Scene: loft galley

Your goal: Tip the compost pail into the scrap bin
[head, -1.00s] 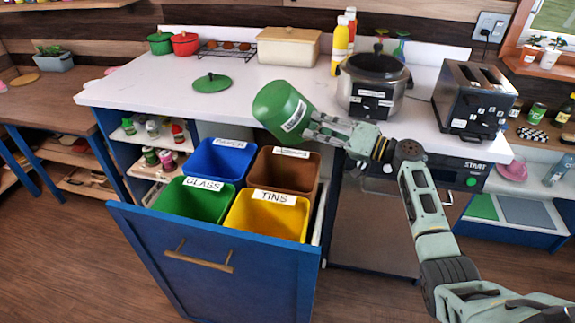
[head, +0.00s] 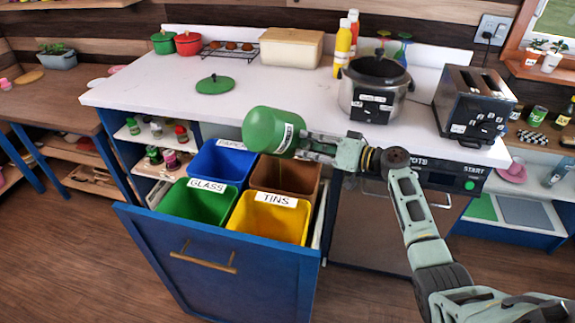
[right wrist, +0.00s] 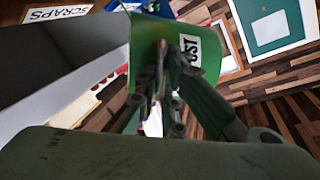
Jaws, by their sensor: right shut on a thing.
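The green compost pail (head: 262,131) hangs tipped well over on its side, above the back of the brown scrap bin (head: 287,177). Its white label faces right, and its inside is hidden in the head view. My right gripper (head: 303,144) is shut on the pail from the right. The right wrist view also shows the pail (right wrist: 217,45) between the fingers, with part of its label. The pail hides the scrap bin's label in the head view, but a SCRAPS label (right wrist: 57,14) shows in the right wrist view. My left gripper is not in view.
The blue paper bin (head: 217,166), green glass bin (head: 195,203) and yellow tins bin (head: 268,220) share the open drawer (head: 215,262). A green lid (head: 215,85) lies on the counter. A steel pot (head: 373,90) and a toaster (head: 474,103) stand right of the pail.

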